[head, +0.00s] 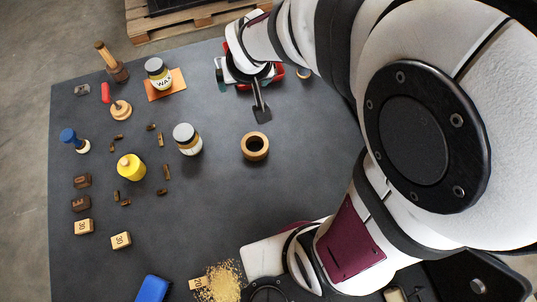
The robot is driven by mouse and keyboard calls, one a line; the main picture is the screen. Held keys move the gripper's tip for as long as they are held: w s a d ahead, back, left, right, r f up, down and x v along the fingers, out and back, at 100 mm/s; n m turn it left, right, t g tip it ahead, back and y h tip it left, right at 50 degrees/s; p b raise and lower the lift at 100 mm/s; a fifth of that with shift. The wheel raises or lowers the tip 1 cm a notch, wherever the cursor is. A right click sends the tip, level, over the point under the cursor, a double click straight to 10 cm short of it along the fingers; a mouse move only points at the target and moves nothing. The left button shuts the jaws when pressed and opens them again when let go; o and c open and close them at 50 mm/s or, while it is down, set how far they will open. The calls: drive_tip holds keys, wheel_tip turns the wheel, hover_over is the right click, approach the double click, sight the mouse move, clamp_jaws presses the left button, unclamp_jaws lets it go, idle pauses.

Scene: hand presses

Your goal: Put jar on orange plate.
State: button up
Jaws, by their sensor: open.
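A jar labelled WAX (159,78) with a pale lid stands upright on the orange plate (178,87), at the upper left of the dark table. A second jar (188,145) with a grey lid and a pale label stands upright on the bare table, below and to the right of the plate. My gripper (262,113) is at the upper middle, right of both jars and apart from them. It is open, with nothing seen in it. One dark finger shows clearly; the other is hard to make out.
A wooden ring-shaped cup (255,147) stands below my gripper. A yellow pot (131,167), small brown pieces, stamps and numbered blocks (84,227) fill the left side. A blue object (154,289) and sawdust-like crumbs (222,281) lie at the front.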

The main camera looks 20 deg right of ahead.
drive_tip(key=s+a+r+m+g+y, duration=0.1)
drive_tip(key=s+m+g, duration=0.1)
drive_tip(key=s, duration=0.9)
drive_tip(key=s+r+m+g, duration=0.2)
drive_tip(key=s+g, duration=0.1)
drive_tip(key=s, duration=0.9)
drive_tip(key=shift+a+g+y, duration=0.3)
drive_tip(key=shift+a+y, duration=0.05)
drive_tip(key=shift+y, duration=0.05)
